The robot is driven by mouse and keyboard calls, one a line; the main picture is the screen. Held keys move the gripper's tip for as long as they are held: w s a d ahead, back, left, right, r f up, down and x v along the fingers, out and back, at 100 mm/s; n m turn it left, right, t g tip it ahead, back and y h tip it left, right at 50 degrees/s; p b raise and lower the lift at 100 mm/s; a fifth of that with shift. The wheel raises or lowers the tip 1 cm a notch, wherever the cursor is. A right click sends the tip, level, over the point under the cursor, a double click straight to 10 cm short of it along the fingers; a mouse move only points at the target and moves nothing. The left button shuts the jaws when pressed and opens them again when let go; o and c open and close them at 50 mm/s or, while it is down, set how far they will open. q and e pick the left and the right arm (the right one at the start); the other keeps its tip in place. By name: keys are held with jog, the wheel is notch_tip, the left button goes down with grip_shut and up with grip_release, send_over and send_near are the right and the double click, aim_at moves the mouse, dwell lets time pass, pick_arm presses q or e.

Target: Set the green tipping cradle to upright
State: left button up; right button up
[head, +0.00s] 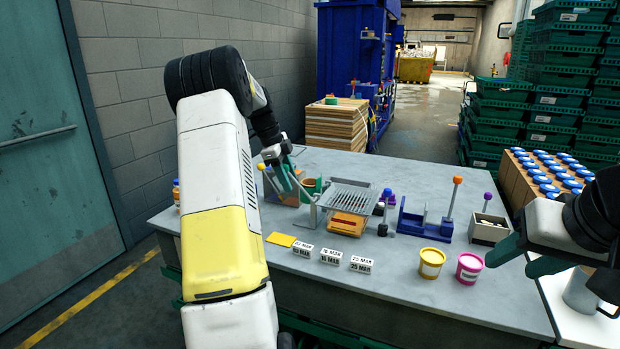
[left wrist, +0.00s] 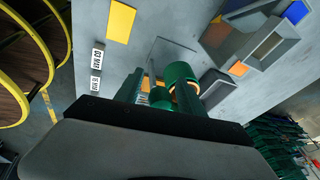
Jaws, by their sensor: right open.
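The green tipping cradle (head: 312,187) stands on the far left of the table, beside the metal grating, partly hidden by my left gripper (head: 283,173). In the left wrist view a rounded green part (left wrist: 180,72) with an orange edge shows close to the fingers of my left gripper (left wrist: 160,92). The fingers are apart, but I cannot tell whether they touch it. I cannot tell the cradle's exact tilt. My right gripper (head: 518,255) is open and empty over the table's right side, away from the cradle.
A metal grating (head: 350,195) stands over an orange box (head: 347,223). A blue holder (head: 424,223), a yellow tub (head: 431,262), a pink tub (head: 469,268) and a grey bin (head: 488,230) stand to its right. White date blocks (head: 330,256) and a yellow card (head: 281,239) lie in front.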

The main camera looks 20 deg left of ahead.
pick_arm(q)
jog(key=v, duration=0.7)
jog(key=shift+r, duration=0.35)
jog(key=shift+s, duration=0.1)
